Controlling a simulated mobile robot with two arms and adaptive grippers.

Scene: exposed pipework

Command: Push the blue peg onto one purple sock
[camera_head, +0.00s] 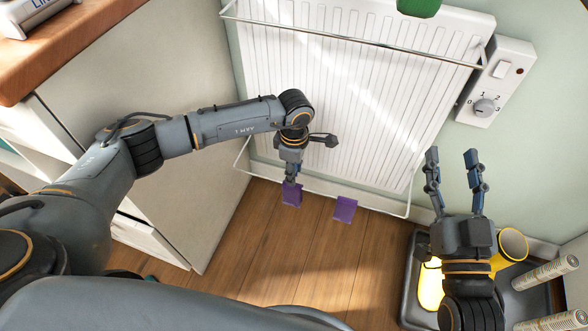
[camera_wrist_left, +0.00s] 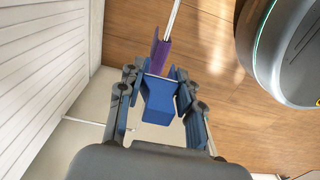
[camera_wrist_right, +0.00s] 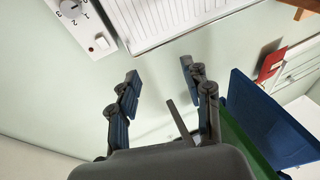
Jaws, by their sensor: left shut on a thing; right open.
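Two purple socks hang on the low front rail of the white radiator in the head view: a left one (camera_head: 291,195) and a right one (camera_head: 344,209). My left gripper (camera_head: 291,180) points down at the left sock. In the left wrist view it is shut on the blue peg (camera_wrist_left: 160,100), and a purple sock (camera_wrist_left: 161,52) lies straight beyond the peg's far end. The peg and sock look very close; I cannot tell whether they touch. The peg is hidden in the head view. My right gripper (camera_head: 453,157) is open and empty, well right of the socks.
The radiator (camera_head: 340,90) has an upper rail (camera_head: 350,40) and the lower rail. A cabinet (camera_head: 150,80) stands close on the left. A grey tray (camera_head: 412,300) with yellow items (camera_head: 513,243) lies at lower right. A wall control box (camera_head: 498,80) is at upper right. Bare wooden floor (camera_head: 270,250) lies below.

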